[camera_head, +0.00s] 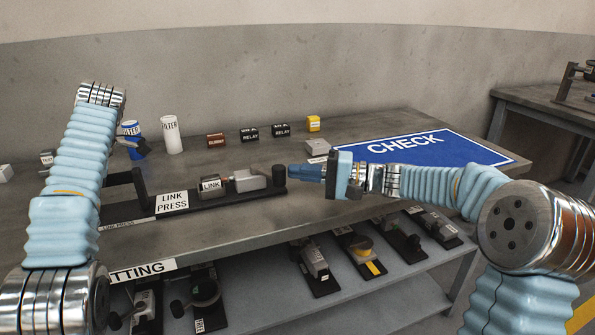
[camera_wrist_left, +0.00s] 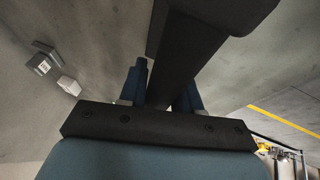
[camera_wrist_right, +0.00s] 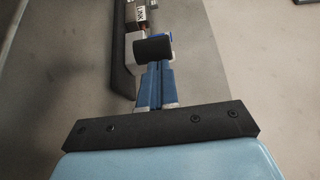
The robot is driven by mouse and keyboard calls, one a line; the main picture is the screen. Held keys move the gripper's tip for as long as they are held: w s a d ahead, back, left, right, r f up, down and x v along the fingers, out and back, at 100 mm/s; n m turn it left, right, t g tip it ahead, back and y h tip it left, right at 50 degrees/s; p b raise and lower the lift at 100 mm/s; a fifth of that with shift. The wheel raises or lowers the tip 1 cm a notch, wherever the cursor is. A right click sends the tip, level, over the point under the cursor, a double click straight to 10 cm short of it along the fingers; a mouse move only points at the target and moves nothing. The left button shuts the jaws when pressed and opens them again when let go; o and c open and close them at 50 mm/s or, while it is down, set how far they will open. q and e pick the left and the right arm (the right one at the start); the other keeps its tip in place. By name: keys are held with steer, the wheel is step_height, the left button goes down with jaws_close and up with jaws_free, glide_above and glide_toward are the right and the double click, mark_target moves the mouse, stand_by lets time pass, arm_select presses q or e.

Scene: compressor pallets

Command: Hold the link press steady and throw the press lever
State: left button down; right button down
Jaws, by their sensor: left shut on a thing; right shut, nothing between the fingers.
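The link press (camera_head: 172,202) is a long black base on the table with a white label. A LINK-marked block (camera_head: 210,185) and a grey cylindrical part (camera_head: 247,181) sit on it. A black upright post (camera_head: 279,176), seemingly the press lever, stands at its right end. My left gripper (camera_wrist_left: 161,88) is shut on a black bar (camera_wrist_left: 185,55), seemingly the press's left-end handle (camera_head: 140,187); my arm hides that grip in the head view. My right gripper (camera_head: 297,171) is shut and empty, its blue fingertips at the post (camera_wrist_right: 153,49); I cannot tell whether they touch.
Behind the press stand a white filter (camera_head: 171,134), a blue filter (camera_head: 132,130), a copper-brown part (camera_head: 215,141), dark relay boxes (camera_head: 249,134) and a yellow box (camera_head: 313,123). A blue CHECK mat (camera_head: 470,152) lies at right. A lower shelf (camera_head: 270,298) holds several fixtures.

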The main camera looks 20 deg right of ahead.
arm_select(q)
steer(key=shift+d+f, duration=0.1)
steer(key=shift+f, duration=0.35)
arm_select(e)
steer(key=shift+s+a+m+t+h, duration=0.45)
steer(key=shift+a+m+t+h, duration=0.15)
steer(key=shift+t, duration=0.2)
steer(key=shift+s+a+m+t+h, duration=0.45)
steer(key=shift+m+t+h, duration=0.15)
steer(key=shift+m+t, duration=0.15)
steer(key=shift+s+a+m+t+h, duration=0.35)
steer(key=shift+a+m+t+h, duration=0.15)
steer(key=shift+a+t+h, duration=0.1)
steer(key=shift+s+a+m+t+h, duration=0.3)
steer(key=shift+a+m+t+h, duration=0.15)
steer(key=shift+a+h, duration=0.15)
steer(key=a, duration=0.3)
steer(key=shift+s+a+f, duration=0.1)
steer(key=shift+s, duration=0.2)
steer(key=shift+w+a, duration=0.15)
steer(key=shift+a, duration=1.45)
steer(key=v, duration=0.4)
steer(key=shift+d, duration=0.35)
steer(key=s, duration=0.9)
steer(key=shift+s+a, duration=0.2)
steer(key=shift+s, duration=0.15)
